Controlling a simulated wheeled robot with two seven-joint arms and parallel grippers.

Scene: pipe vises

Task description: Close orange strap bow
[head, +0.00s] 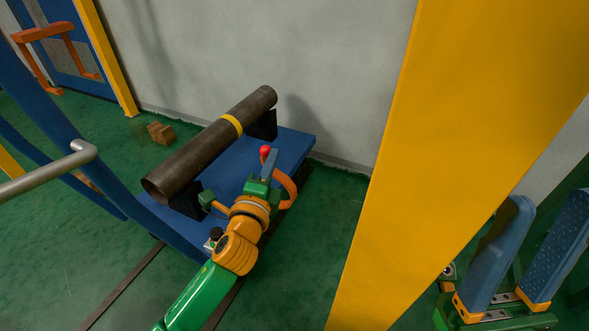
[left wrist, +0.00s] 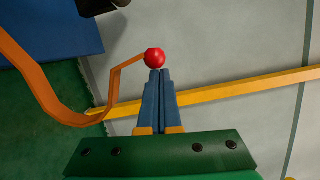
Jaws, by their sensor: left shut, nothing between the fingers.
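The orange strap bow (head: 290,187) stands out at the right side of the blue bench (head: 294,146), clear of the pipe. A red ball knob (head: 265,151) sits at its end. In the left wrist view the bow (left wrist: 42,88) bends round from the left to the red knob (left wrist: 154,58). My left gripper (head: 269,160) is shut and empty, its blue fingertips (left wrist: 155,75) right at the knob; I cannot tell whether they touch. A dark pipe (head: 196,152) with a yellow band lies on black supports. My right gripper (head: 528,240) is open and empty at lower right.
A yellow post (head: 440,150) stands between the bench and my right gripper. Another blue unit with an orange bow (head: 42,33) is at upper left. A grey rail (head: 45,172) comes in at left. A small brown block (head: 161,133) lies on the green floor.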

